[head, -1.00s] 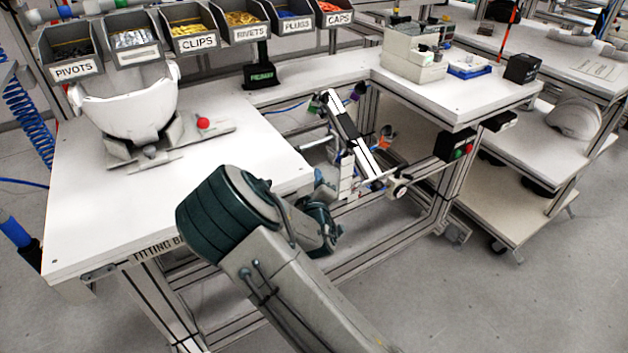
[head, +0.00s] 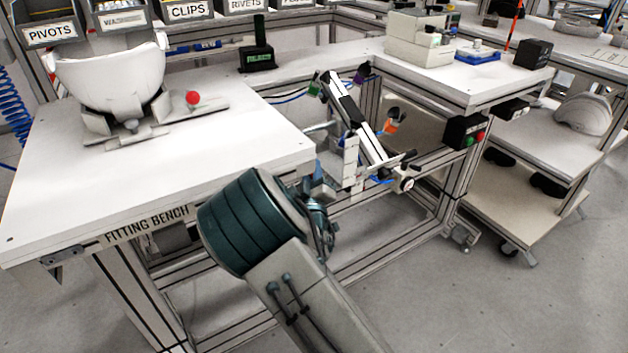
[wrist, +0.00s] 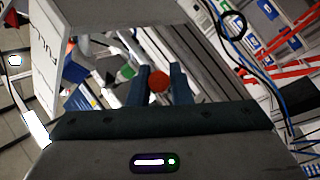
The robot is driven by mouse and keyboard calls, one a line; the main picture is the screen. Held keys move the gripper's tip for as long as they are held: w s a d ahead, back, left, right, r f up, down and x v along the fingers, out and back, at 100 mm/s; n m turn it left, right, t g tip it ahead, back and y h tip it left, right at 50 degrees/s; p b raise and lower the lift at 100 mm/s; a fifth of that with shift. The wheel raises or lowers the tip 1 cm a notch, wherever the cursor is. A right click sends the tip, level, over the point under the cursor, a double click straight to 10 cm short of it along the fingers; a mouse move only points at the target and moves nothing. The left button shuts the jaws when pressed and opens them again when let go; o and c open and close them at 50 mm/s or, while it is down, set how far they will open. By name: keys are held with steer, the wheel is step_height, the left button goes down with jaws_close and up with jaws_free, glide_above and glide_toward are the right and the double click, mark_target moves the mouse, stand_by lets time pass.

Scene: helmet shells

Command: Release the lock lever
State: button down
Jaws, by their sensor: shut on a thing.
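A red-orange ball knob (wrist: 159,83) sits between the two dark blue fingers of my gripper (wrist: 161,72) in the wrist view. The fingers are shut on it. The lever beneath the knob is hidden. In the head view my gripper is mostly hidden behind my own arm, close to the right end of the fitting bench and a tilted white-and-black framed device (head: 352,118). A white panel (wrist: 125,14) with dark lettering stands close to the fingers in the wrist view. Which device the held knob belongs to cannot be told from the head view.
The fitting bench (head: 225,150) carries a white helmet shell (head: 108,80) on a fixture with another red knob (head: 193,97). Parts bins line its back. A black box with red and green buttons (head: 466,132) hangs at the right. Grey floor is open at lower right.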

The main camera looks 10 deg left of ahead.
steer(key=shift+a, duration=0.1)
stand_by(0.3)
steer(key=c, duration=1.3)
jaws_free()
steer(key=shift+f, duration=0.1)
steer(key=v, duration=1.3)
steer(key=shift+s+f, duration=0.2)
steer(key=shift+s, duration=0.15)
